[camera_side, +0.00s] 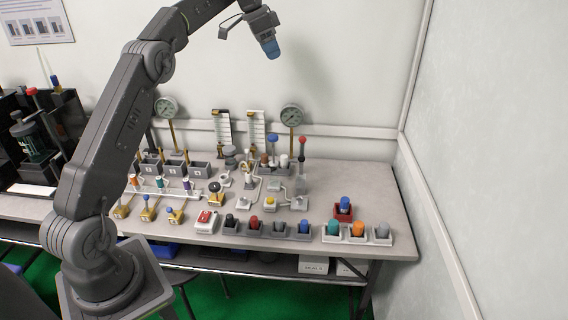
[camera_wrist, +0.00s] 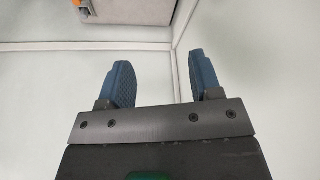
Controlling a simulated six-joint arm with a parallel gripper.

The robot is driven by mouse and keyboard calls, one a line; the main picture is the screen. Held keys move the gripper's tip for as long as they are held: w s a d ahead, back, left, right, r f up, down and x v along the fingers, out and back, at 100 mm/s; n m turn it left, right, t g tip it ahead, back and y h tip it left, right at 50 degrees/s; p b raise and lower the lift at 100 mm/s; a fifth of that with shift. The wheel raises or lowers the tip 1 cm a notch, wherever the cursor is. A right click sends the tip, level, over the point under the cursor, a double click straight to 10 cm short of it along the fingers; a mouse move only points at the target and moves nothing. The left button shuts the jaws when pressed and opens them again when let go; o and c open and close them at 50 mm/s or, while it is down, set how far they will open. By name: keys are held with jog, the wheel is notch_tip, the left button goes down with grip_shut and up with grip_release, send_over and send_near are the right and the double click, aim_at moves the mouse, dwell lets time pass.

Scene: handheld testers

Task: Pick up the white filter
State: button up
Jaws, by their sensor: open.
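No thing can be surely told as the white filter. Several small pale parts stand among the testers mid-bench, including a pale cylinder (camera_side: 284,160) on a tray behind the valves, too small to identify. My gripper (camera_side: 272,50) is high above the back of the bench, well clear of everything on it. In the wrist view my gripper (camera_wrist: 163,76) shows two blue fingers spread apart with nothing between them.
The grey bench (camera_side: 380,203) carries holders with coloured cylinders along its front right. Two dial gauges (camera_side: 292,116) on posts rise at the back. A red-topped upright tester (camera_side: 302,165) stands mid-bench. Walls (camera_side: 500,130) close in the right side.

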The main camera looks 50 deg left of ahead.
jog(key=a+f, duration=0.3)
jog(key=a, duration=0.1)
send_near(284, 156)
jog(key=shift+m, duration=0.4)
jog(key=x, duration=0.4)
jog(key=shift+s+a+f, duration=0.1)
jog(key=shift+a+f, duration=0.05)
jog(key=shift+a, duration=0.05)
jog(key=shift+x, duration=3.05)
jog(key=shift+d, duration=0.15)
jog(key=c, duration=1)
